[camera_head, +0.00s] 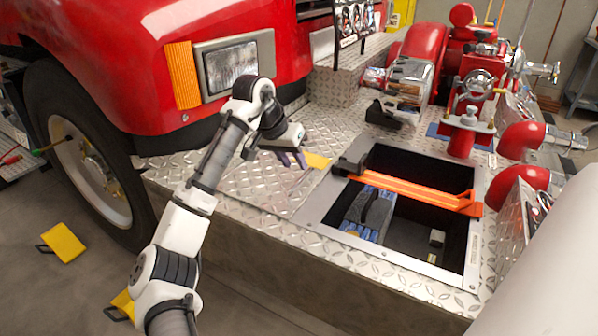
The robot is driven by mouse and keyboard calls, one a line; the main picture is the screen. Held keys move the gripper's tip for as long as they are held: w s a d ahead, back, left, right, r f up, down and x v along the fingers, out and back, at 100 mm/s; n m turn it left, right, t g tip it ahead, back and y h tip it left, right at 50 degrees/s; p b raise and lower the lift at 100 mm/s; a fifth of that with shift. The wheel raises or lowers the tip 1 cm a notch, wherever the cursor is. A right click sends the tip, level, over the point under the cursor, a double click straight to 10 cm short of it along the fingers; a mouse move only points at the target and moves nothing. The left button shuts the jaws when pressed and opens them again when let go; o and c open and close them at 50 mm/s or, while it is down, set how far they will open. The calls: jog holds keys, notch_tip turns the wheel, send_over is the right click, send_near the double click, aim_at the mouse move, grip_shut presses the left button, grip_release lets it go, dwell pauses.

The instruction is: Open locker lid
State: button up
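A flat diamond-plate panel (252,192), which looks like the locker lid, lies level in the bumper deck left of a rectangular open locker (474,240). A yellow patch (318,161) sits near the panel's far right corner. My gripper (293,162) points down over the far part of the panel, just left of the yellow patch. Its two fingers look parted with nothing between them. I cannot tell whether the fingertips touch the panel. My forearm crosses in front of the panel's left side.
An orange bar (415,190) with a black end spans the open locker. Inside are a blue item with a black part (368,212) and a small object. Red pump fittings (465,135) stand at right. The red truck front (150,80) and headlight rise behind my arm.

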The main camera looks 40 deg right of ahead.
aim_at(302, 177)
jog(key=shift+x, duration=2.4)
grip_shut()
